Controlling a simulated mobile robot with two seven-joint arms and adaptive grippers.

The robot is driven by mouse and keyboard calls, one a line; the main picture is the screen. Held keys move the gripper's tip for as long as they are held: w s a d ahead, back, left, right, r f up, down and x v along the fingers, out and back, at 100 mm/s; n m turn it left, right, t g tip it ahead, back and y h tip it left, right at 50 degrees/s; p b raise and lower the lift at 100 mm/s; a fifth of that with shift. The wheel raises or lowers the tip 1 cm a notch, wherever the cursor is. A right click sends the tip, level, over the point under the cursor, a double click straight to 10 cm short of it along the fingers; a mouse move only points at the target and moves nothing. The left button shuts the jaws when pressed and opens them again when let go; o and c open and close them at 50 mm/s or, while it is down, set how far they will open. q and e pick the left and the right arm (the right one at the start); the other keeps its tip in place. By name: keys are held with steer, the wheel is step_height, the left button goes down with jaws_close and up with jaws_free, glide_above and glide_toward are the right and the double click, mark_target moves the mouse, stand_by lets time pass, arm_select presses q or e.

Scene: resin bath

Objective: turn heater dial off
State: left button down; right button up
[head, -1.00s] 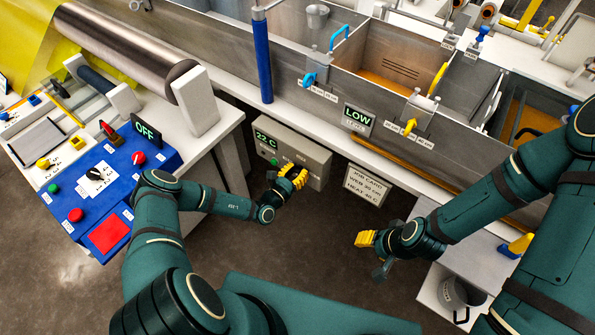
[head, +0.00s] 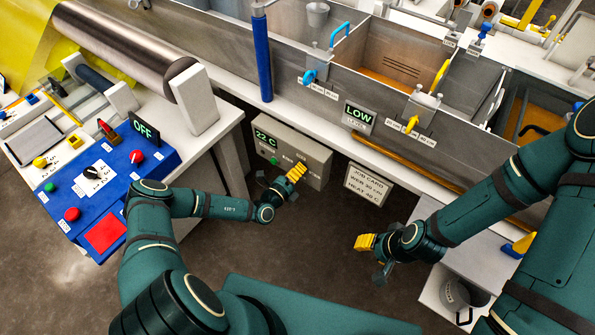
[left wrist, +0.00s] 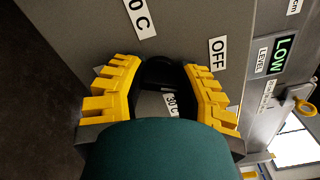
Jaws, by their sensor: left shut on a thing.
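The grey heater box (head: 312,152) sits under the front edge of the bath, its green display (head: 265,136) reading 22 C. My left gripper (head: 296,173) is at the box's front. In the left wrist view its yellow fingers (left wrist: 162,95) are shut on the black heater dial (left wrist: 160,72), one finger on each side. The OFF label (left wrist: 218,54) is just right of the right finger. A 30 C label (left wrist: 171,104) shows between the fingers. The dial's pointer is not clear, and the gripper hides the dial in the head view. My right gripper (head: 366,243) is away to the right, touching nothing visible.
A job card (head: 367,185) hangs right of the box. A LOW level display (head: 360,115) is on the bath wall above. A blue control panel (head: 115,185) with an OFF display stands at left. The floor below the box is clear.

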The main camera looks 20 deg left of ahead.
arm_select(q)
steer(key=n+b, duration=0.1)
steer(key=n, duration=0.4)
stand_by(0.6)
steer(key=c, duration=0.6)
jaws_free()
steer(key=v, duration=1.2)
